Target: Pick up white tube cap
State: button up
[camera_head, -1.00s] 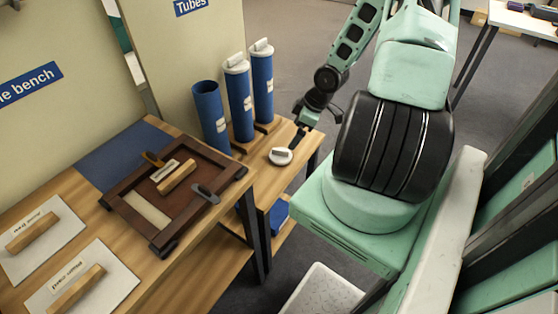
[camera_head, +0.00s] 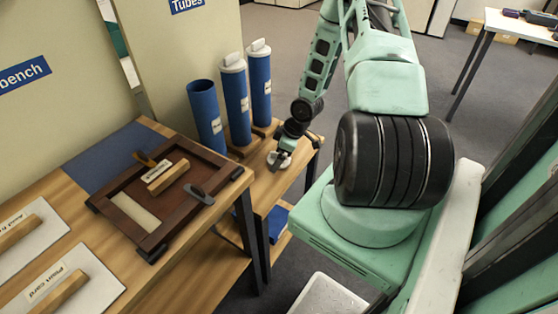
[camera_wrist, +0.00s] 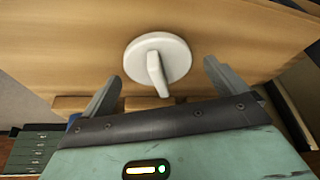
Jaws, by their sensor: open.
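The white tube cap (camera_wrist: 174,52) is a round disc with a raised grip bar, lying on the wooden bench in the wrist view. In the head view the cap (camera_head: 277,159) is partly hidden by my gripper (camera_head: 283,156). In the wrist view my gripper (camera_wrist: 158,85) is open and empty, with one finger to the left and one to the right of the cap's bar. The cap lies just beyond the fingertips; I cannot tell the height between them.
An uncapped blue tube (camera_head: 207,117) stands left of two blue tubes with white caps (camera_head: 236,100) (camera_head: 260,85), close behind the cap. A brown wooden frame (camera_head: 165,200) lies on the nearer bench. A white tray (camera_head: 328,297) sits low in front.

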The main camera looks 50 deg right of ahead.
jog(key=c, duration=1)
jog(key=shift+c, duration=0.2)
